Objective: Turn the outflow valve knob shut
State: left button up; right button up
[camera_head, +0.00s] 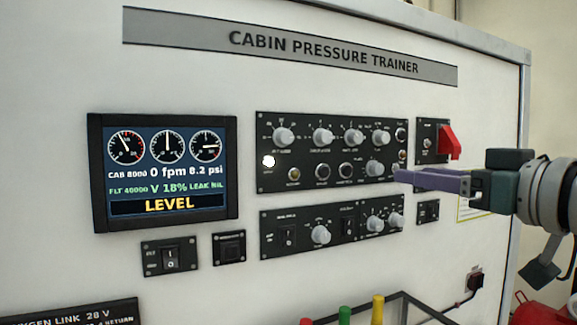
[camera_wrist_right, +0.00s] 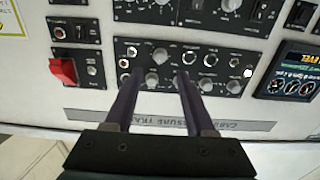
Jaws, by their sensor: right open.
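The upper black panel carries several grey knobs, and its labels are too small for me to tell which is the outflow valve knob. The lower right knob (camera_head: 375,168) is nearest my right gripper (camera_head: 399,175), which comes in from the right. In the right wrist view, turned upside down, this knob (camera_wrist_right: 160,55) shows beyond the fingertips, in line with the gap between them. My right gripper (camera_wrist_right: 159,76) is open and empty; I see no contact with a knob. The display (camera_head: 166,170) reads "V 18%", "0 fpm" and "LEVEL". My left gripper is not in view.
A red switch guard (camera_head: 449,141) stands out beside the upper panel, close above my right gripper. A lower panel (camera_head: 333,228) with knobs and rocker switches sits beneath. Coloured posts, one of them green (camera_head: 344,316), rise at the bottom. Space before the display is clear.

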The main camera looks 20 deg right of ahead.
aim_at(379, 170)
jog(key=w+p, duration=0.1)
jog(key=w, duration=0.1)
jog(key=w+p, duration=0.1)
jog(key=w, duration=0.2)
jog(key=shift+w+a+r, duration=0.15)
jog(key=shift+w+a, duration=0.05)
jog(key=shift+w, duration=0.1)
jog(key=shift+w+a+p, duration=0.1)
jog(key=shift+w+p, duration=0.3)
jog(key=shift+w, duration=0.5)
jog(key=shift+c, duration=0.3)
grip_shut()
